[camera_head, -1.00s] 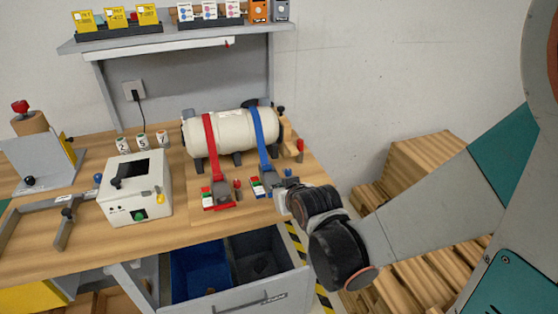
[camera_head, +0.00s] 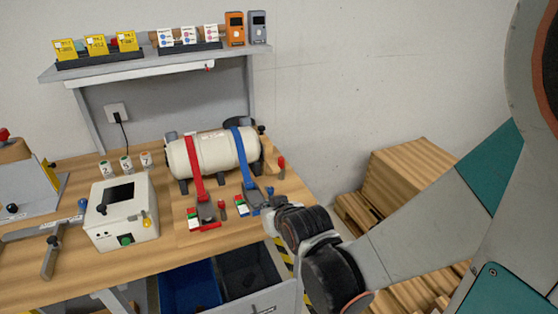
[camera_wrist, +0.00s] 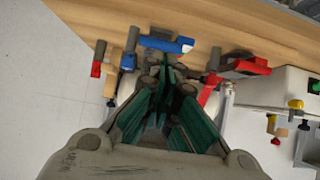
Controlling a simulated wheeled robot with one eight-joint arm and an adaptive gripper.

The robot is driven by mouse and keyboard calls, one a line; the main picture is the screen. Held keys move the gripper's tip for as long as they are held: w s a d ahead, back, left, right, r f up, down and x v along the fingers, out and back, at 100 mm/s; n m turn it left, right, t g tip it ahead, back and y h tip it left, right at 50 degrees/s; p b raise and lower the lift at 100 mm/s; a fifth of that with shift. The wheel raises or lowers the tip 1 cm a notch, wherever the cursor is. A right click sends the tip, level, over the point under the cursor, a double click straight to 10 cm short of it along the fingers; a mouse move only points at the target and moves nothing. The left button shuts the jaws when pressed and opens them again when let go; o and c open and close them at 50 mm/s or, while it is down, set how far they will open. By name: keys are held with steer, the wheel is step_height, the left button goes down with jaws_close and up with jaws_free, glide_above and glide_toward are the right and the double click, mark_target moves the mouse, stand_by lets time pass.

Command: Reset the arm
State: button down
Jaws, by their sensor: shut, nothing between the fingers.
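My arm reaches in from the right in the head view. My gripper (camera_head: 268,202) is at the front right of the workbench, beside the blue strap's buckle; whether they touch is unclear. In the wrist view my gripper (camera_wrist: 165,72) shows its dark green fingers, shut and empty. A cream cylinder (camera_head: 215,153) lies on a stand, with a red strap (camera_head: 194,168) and a blue strap (camera_head: 247,155) across it.
A white box (camera_head: 122,212) with a green button stands on the workbench (camera_head: 165,250). A drawer with a blue bin (camera_head: 190,288) is open below the front edge. A shelf (camera_head: 145,64) holds cards and devices. Wooden crates (camera_head: 408,175) stand at the right.

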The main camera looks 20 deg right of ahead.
steer(key=s+r+g, duration=0.2)
steer(key=s+r, duration=0.3)
steer(key=s, duration=0.2)
steer(key=s+r+g, duration=0.1)
steer(key=s+r, duration=0.3)
steer(key=s, duration=0.4)
steer(key=shift+d+r+g, duration=0.2)
steer(key=shift+r+g, duration=0.15)
steer(key=shift+g, duration=0.05)
stand_by(1.5)
